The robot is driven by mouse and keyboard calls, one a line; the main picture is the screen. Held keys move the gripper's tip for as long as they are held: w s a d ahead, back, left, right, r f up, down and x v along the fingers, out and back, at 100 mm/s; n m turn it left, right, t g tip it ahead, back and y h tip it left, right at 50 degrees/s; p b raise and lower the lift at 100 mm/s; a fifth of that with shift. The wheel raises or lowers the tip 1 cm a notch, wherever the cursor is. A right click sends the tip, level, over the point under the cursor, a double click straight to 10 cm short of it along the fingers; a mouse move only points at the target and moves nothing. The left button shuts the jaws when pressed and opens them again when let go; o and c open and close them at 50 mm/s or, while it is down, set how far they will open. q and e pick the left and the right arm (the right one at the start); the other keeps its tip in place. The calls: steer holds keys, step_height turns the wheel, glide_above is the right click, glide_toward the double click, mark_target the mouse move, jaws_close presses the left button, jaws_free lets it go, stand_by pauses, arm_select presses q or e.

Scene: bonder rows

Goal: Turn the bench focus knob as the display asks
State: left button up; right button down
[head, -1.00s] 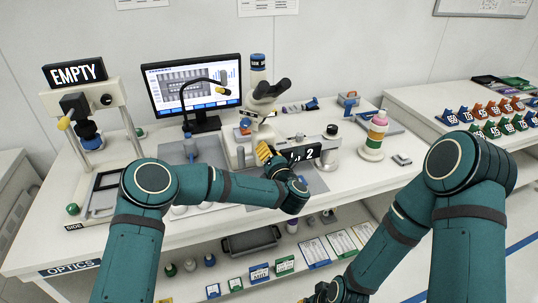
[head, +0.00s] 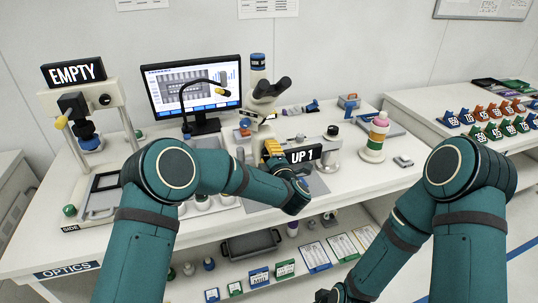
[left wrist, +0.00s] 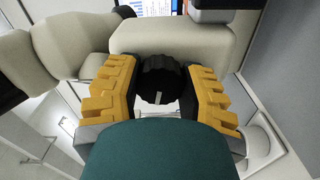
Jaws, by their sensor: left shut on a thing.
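The bench display (head: 304,154) is a black panel reading "UP 1" on the front of the cream microscope bench unit. The focus knob (left wrist: 158,78) is black and ribbed, with a white mark near its lower edge in the left wrist view. My left gripper (left wrist: 159,88) has yellow ridged fingers, one on each side of the knob, shut on it. In the head view my left gripper (head: 273,150) is just left of the display and hides the knob. My right gripper (head: 331,296) is low at the bottom edge, dark and partly cut off.
An "EMPTY" sign tops a stand (head: 78,115) at left.

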arm_select(q)
steer(key=m, duration=0.6)
steer(key=shift+r, duration=0.1)
steer(key=shift+m, duration=0.3)
stand_by(0.3)
steer(key=o, duration=1.2)
steer(key=shift+o, duration=0.2)
steer(key=v, duration=1.2)
steer(key=shift+a, duration=0.1)
